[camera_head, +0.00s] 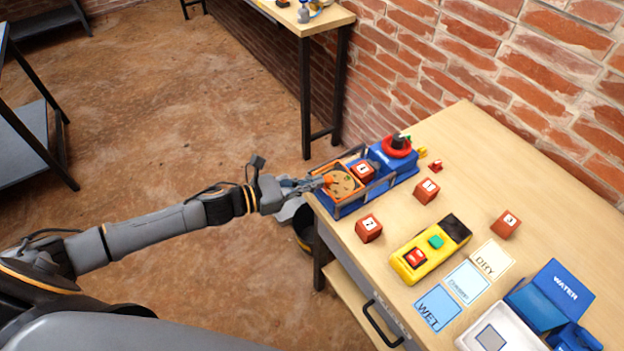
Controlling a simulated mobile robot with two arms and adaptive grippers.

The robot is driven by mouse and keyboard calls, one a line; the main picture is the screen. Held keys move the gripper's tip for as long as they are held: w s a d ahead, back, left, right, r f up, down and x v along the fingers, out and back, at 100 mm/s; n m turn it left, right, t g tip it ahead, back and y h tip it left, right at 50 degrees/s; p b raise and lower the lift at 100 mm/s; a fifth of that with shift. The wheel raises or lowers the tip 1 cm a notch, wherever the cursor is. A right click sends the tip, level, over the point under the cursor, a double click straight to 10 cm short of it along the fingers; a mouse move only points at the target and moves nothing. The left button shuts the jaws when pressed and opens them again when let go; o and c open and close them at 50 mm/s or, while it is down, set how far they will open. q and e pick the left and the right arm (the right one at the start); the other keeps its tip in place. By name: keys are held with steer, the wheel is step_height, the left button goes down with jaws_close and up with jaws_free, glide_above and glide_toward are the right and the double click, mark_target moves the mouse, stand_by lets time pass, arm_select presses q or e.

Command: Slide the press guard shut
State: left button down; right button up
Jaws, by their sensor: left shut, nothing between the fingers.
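The press is a long blue unit (406,160) at the table's far left corner, with a red ring and dark knob (397,142) at its back end. What looks like its guard is a dark-edged frame (375,187) along the blue base; its exact position is hard to tell. An orange-edged piece with a round tan disc (345,182) sits at the front end, and a red numbered block (363,171) is behind it. My left gripper (322,183) is shut and empty at the front end, close to the orange edge; contact is unclear. My right gripper is not in view.
Red numbered blocks (369,228) stand about the wooden table (455,150). A yellow control box (431,249) with red and green buttons lies nearer, beside the WET, DRY and middle cards (437,307). A blue WATER container (562,293) and white tray (495,335) are at lower right.

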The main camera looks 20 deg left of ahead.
mark_target(342, 175)
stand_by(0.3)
arm_select(q)
steer(key=x, duration=0.3)
steer(key=w+r+b+x, duration=0.1)
steer(key=x, duration=0.2)
steer(key=a+x, duration=0.1)
steer(key=x, duration=0.2)
steer(key=shift+w+r+b, duration=0.1)
steer(key=shift+r+b, duration=0.15)
steer(key=shift+b, duration=0.15)
steer(key=shift+r, duration=0.15)
steer(key=shift+a, duration=0.1)
